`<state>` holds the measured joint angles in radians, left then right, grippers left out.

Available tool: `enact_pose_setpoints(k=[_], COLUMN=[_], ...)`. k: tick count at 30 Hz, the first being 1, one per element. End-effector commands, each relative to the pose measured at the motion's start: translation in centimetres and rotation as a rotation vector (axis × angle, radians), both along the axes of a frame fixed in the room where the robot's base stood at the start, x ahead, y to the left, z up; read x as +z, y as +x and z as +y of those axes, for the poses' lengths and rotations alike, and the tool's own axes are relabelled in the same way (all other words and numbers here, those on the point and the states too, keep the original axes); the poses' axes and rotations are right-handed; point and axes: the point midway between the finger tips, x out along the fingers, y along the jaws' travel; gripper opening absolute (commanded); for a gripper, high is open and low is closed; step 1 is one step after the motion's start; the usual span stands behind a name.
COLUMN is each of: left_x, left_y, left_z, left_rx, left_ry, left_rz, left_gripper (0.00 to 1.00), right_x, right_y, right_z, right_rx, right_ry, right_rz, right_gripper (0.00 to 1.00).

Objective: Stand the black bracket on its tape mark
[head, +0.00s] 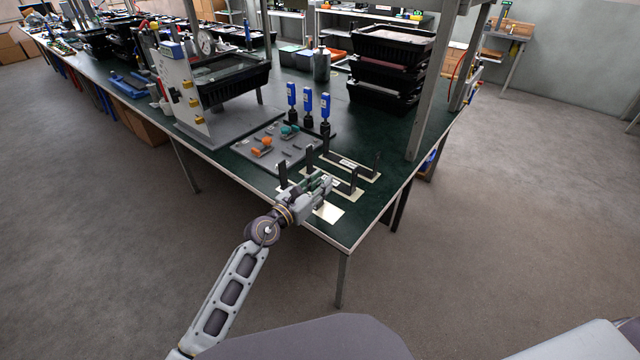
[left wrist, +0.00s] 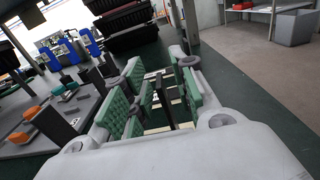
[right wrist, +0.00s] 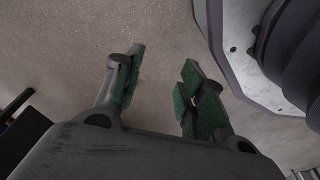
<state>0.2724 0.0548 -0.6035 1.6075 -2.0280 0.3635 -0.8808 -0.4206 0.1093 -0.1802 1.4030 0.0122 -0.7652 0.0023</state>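Black brackets with thin uprights stand near the table's front corner. A rear bracket (head: 377,161) and a middle bracket (head: 354,181) stand upright on pale tape marks. A nearer black upright (head: 283,174) shows left of my left gripper; it seems to be the dark block in the left wrist view (left wrist: 56,124). A pale tape mark (head: 329,212) shows bare beside the gripper. My left gripper (head: 318,186) is over this area, its green pads apart in the left wrist view (left wrist: 162,98); dark bars show between or beyond them. My right gripper (right wrist: 155,88) is open and empty above the floor.
A grey board (head: 262,162) with orange and teal parts lies left of the brackets. Several blue-topped tools (head: 308,102) stand behind it. Black stacked trays (head: 388,68) and a metal post (head: 425,110) stand further back. The front right table edge is close.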

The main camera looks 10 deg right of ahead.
Motion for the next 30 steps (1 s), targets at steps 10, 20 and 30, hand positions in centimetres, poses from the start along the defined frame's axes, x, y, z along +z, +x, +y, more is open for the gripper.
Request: enact_pose_setpoints(k=[10,20,30], left_x=[0.2,0.2,0.2], left_y=[-0.6,-2.8,-5.0], left_z=[0.9,3.6,6.5], left_rx=[0.001,0.0,0.0], left_ry=[0.001,0.001,0.001], left_rz=[0.001,0.0,0.001], left_gripper=[0.27,0.27,0.27], right_x=[-0.6,-1.5,-2.6], right_y=[-0.5,-0.4,-1.8], right_z=[-0.3,-1.1,-2.0], right_rx=[-0.002,-0.002,-0.001], right_ry=[-0.002,-0.008,-0.019], right_rz=[-0.003,-0.023,-0.014], right_gripper=[0.4,0.4,0.4])
